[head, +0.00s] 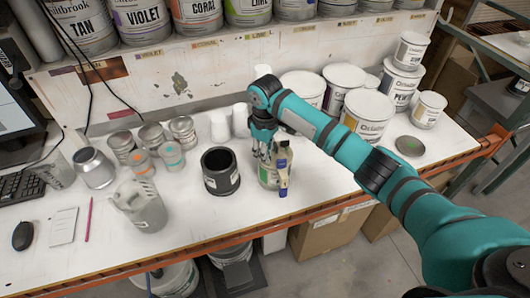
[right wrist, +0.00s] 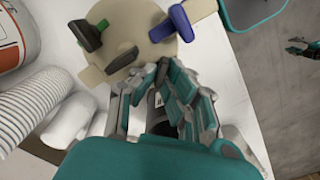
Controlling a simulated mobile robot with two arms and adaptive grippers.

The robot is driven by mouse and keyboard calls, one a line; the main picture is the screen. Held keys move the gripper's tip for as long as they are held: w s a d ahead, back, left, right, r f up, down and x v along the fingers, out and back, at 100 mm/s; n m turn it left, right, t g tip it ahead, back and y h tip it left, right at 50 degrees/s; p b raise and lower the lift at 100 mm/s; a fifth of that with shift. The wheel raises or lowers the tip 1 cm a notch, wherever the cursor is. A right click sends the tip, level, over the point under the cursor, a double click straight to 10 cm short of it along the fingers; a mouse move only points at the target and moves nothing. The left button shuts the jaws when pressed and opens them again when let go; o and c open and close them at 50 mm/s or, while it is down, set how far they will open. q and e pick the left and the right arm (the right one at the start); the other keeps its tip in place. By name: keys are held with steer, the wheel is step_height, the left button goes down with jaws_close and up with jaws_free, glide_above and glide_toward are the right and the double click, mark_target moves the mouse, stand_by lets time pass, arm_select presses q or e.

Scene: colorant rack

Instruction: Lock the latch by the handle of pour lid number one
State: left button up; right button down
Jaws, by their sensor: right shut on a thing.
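A can (head: 269,178) with a beige pour lid stands near the front edge of the bench in the head view. The lid's upright handle (head: 283,168) carries a blue part. A small gripper-shaped thing (right wrist: 300,49) at the right edge of the wrist view looks like my left gripper.
A black open can (head: 220,172) stands close left of the pour-lid can. White paint buckets (head: 366,110) stand behind my right arm. The bench front right of the can is clear.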

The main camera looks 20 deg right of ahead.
steer(key=shift+m, duration=1.6)
steer(key=c, duration=1.5)
jaws_free()
steer(key=shift+o, duration=0.4)
